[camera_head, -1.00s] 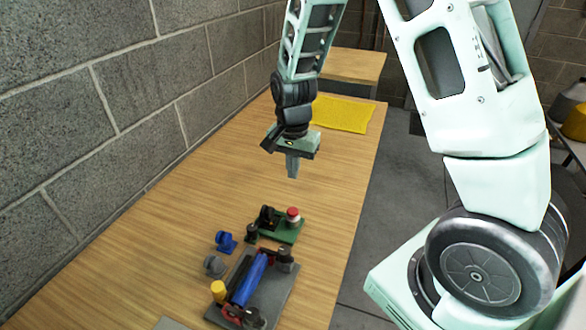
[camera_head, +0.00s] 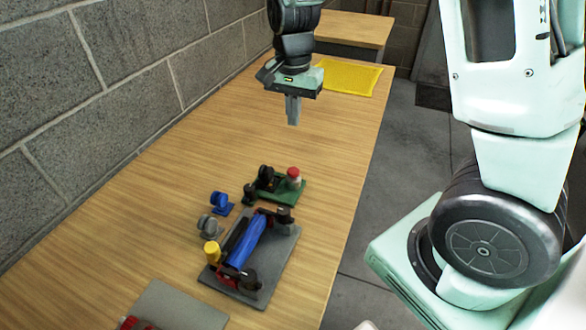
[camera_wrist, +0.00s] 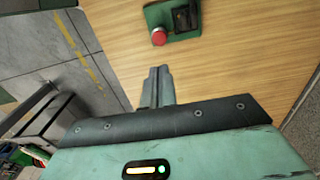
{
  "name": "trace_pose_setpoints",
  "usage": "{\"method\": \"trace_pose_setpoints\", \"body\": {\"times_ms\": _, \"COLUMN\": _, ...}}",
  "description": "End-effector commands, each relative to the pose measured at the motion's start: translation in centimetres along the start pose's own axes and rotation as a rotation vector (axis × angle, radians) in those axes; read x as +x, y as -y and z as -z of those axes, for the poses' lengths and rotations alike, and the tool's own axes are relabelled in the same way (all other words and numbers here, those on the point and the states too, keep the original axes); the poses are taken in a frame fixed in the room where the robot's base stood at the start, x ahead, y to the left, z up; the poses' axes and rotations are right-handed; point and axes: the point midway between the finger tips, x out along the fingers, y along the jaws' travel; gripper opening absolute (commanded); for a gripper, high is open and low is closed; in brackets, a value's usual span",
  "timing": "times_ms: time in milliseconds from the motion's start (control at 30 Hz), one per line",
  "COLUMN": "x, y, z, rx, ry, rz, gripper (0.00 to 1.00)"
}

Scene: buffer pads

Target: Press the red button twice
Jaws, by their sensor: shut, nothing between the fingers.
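The red button (camera_head: 293,173) sits on the right end of a green base (camera_head: 290,190) on the wooden table. In the wrist view the red button (camera_wrist: 159,38) shows at the top, on the edge of the green base (camera_wrist: 160,14), beyond my fingertips. My gripper (camera_head: 293,122) is shut and empty, pointing down. It hangs above the table, apart from the button, which is nearer the camera in the head view. The fingers also show in the wrist view (camera_wrist: 158,75).
A grey plate (camera_head: 285,250) with a blue cylinder (camera_head: 245,245) lies nearer the camera. A blue part (camera_head: 222,204), a grey part (camera_head: 212,227) and a yellow knob (camera_head: 212,250) are close by. A yellow mat (camera_head: 345,78) lies at the far end. A block wall borders the left.

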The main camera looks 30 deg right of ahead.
Motion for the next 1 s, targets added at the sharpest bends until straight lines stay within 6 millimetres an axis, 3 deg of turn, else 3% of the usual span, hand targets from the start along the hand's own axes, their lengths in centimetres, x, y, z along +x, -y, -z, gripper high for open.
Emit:
{"method": "trace_pose_setpoints", "body": {"times_ms": 467, "x": 0.2, "y": -0.1, "z": -0.1, "rx": 0.001, "ry": 0.003, "rz": -0.002, "gripper": 0.0}}
{"method": "trace_pose_setpoints", "body": {"times_ms": 667, "x": 3.0, "y": -0.1, "z": -0.1, "rx": 0.001, "ry": 0.005, "rz": -0.006, "gripper": 0.0}}
{"method": "trace_pose_setpoints", "body": {"times_ms": 1000, "x": 9.9, "y": -0.2, "z": -0.1, "rx": 0.002, "ry": 0.005, "rz": -0.005, "gripper": 0.0}}
